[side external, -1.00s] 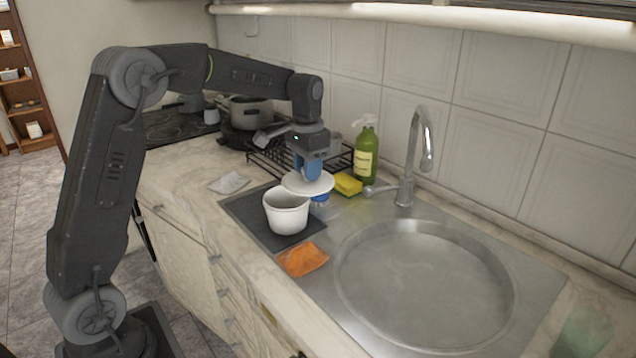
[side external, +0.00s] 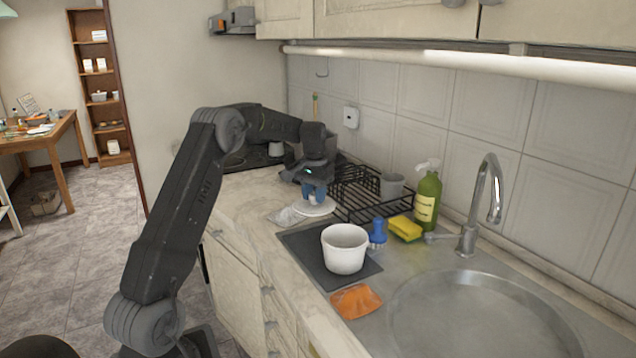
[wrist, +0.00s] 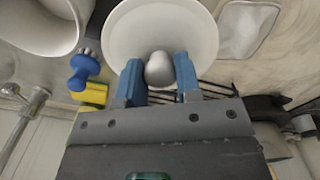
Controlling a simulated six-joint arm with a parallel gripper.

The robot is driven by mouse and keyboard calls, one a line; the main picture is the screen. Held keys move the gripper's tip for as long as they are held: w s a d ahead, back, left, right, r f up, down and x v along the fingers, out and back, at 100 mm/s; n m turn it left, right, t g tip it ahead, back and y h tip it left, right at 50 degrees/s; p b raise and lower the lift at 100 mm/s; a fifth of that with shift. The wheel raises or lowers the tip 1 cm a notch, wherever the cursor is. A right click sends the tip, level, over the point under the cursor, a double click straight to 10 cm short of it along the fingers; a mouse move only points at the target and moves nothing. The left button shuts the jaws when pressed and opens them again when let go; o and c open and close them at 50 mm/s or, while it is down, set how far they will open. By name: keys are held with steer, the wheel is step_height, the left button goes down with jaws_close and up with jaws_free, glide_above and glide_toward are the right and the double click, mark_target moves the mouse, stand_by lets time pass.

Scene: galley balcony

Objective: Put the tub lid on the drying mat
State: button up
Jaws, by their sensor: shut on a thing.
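My gripper (side external: 314,194) is shut on the knob of the white round tub lid (side external: 316,208). In the wrist view the two blue fingers (wrist: 159,76) stand either side of the pale knob, with the lid's disc (wrist: 160,28) beyond it. The lid is level, near the far edge of the dark drying mat (side external: 302,247); I cannot tell whether it touches the surface below. The white tub (side external: 345,249) stands upright and open on the mat, apart from the lid. Its rim also shows in the wrist view (wrist: 76,40).
A blue-handled brush (side external: 378,231), yellow sponge (side external: 405,228) and green spray bottle (side external: 428,199) stand right of the mat. A black rack (side external: 355,192) with a grey cup (side external: 391,186) is behind. A pale packet (side external: 285,217) lies left; an orange cloth (side external: 356,301) lies in front near the sink.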

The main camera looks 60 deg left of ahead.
steer(key=shift+f, duration=4.55)
steer(key=shift+f, duration=0.35)
steer(key=o, duration=1)
steer(key=shift+r, duration=1.5)
steer(key=shift+r, duration=0.15)
steer(key=shift+r, duration=1.85)
